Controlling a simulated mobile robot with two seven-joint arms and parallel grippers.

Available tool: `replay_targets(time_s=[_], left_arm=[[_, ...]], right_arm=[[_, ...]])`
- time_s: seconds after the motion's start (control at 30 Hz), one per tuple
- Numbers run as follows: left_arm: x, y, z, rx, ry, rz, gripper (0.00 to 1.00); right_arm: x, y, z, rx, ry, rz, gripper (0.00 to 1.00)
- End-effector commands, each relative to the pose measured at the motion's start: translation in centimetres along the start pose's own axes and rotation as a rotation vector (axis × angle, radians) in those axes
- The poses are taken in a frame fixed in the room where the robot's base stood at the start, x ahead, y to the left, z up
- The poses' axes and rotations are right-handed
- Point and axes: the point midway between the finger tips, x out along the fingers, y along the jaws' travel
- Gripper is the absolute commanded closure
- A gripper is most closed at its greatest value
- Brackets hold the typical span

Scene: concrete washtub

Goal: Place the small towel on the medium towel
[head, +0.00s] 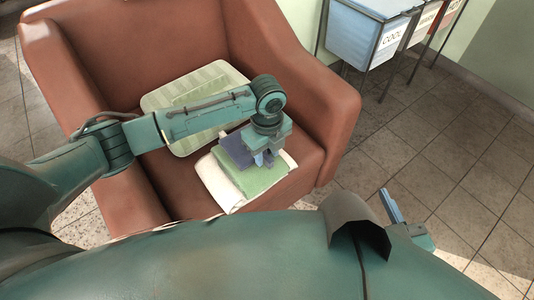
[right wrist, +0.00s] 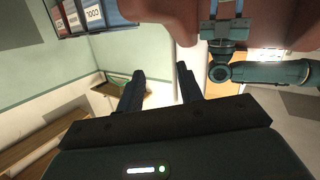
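A small grey-purple towel (head: 233,152) lies on or just above a green towel (head: 262,182), overlapping its upper left part. The green towel, which looks like the medium one, rests on a larger white towel (head: 213,183) on the armchair seat. My left gripper (head: 263,160) points down over the stack, at the right edge of the purple towel. Its fingers look close together, but whether they pinch the towel is hidden. My right gripper (head: 408,218) is open and empty, away from the chair; its spread fingers also show in the right wrist view (right wrist: 160,90).
The stack sits on a red-brown armchair (head: 335,100) with raised arms. A pale green striped item (head: 222,75) lies behind the stack, partly hidden by my left arm. Labelled bins (head: 365,38) stand at the back right. The tiled floor at right is clear.

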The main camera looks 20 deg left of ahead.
Motion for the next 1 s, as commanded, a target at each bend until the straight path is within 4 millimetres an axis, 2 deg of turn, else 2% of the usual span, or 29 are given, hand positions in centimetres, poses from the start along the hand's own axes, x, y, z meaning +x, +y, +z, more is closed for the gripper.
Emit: replay_targets(time_s=[0.03,0.3,0.53,0.67,0.73,0.9,1.0], left_arm=[[-1.5,-0.1,0.0,0.001,-0.001,-0.005,0.64],[-7.3,-0.1,0.1,0.000,-0.002,-0.003,0.64],[-10.2,0.0,0.0,0.000,-0.001,-0.002,0.64],[-9.9,-0.1,-0.8,-0.014,0.018,-0.021,0.64],[-8.8,-0.2,-2.4,-0.047,0.055,-0.066,0.64],[-5.7,-0.8,-8.8,-0.252,0.239,-0.274,0.64],[-5.2,-0.8,-11.9,-0.436,0.371,-0.414,0.64]], right_arm=[[-0.2,0.2,-0.4,0.010,-0.023,0.003,0.64],[-0.9,0.2,-0.2,0.054,-0.148,-0.013,0.64],[-1.3,0.2,-0.4,0.078,-0.178,-0.014,0.64],[-1.4,0.2,-0.4,0.083,-0.180,-0.014,0.64],[-1.4,0.2,-0.3,0.083,-0.180,-0.014,0.64],[-1.4,0.2,-0.3,0.084,-0.180,-0.014,0.64],[-1.4,0.2,-0.3,0.084,-0.180,-0.014,0.64]])
